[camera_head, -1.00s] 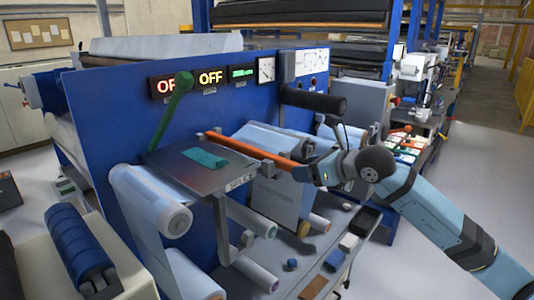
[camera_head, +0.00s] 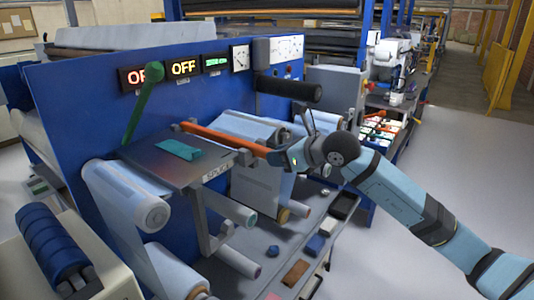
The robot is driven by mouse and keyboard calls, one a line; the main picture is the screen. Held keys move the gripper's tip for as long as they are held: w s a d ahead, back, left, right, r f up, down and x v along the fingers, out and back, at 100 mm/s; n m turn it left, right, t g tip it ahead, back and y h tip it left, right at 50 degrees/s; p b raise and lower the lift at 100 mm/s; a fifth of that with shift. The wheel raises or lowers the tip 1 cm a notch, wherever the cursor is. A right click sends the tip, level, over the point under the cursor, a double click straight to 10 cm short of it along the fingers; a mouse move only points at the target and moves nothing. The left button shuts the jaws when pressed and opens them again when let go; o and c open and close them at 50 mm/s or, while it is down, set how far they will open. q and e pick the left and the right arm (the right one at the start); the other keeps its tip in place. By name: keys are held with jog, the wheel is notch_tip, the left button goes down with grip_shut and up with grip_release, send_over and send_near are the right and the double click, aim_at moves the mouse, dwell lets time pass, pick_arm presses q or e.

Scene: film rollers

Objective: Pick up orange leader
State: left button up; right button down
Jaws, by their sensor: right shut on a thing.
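The orange leader (camera_head: 222,139) is a long, thin orange strip. It lies along the back right edge of the grey splice table (camera_head: 150,160) on the blue machine, slanting down to the right. My right gripper (camera_head: 276,158) is at its right-hand end, past the table's edge, and is shut on it. The fingertips are small and partly hidden by the gripper body. My left gripper is not in view.
A green lever (camera_head: 144,100) stands at the table's back left, and a teal piece (camera_head: 180,149) lies on the table. A black roller (camera_head: 289,88) juts out above my right gripper. White film rolls (camera_head: 135,200) hang below the table. Open floor lies at the right.

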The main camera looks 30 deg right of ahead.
notch_tip(320, 180, up, 10)
jog(key=shift+f+b, duration=0.1)
jog(key=shift+b, duration=0.4)
notch_tip(320, 180, up, 5)
jog(key=p, duration=0.2)
jog(key=shift+p, duration=0.4)
dwell(0.4)
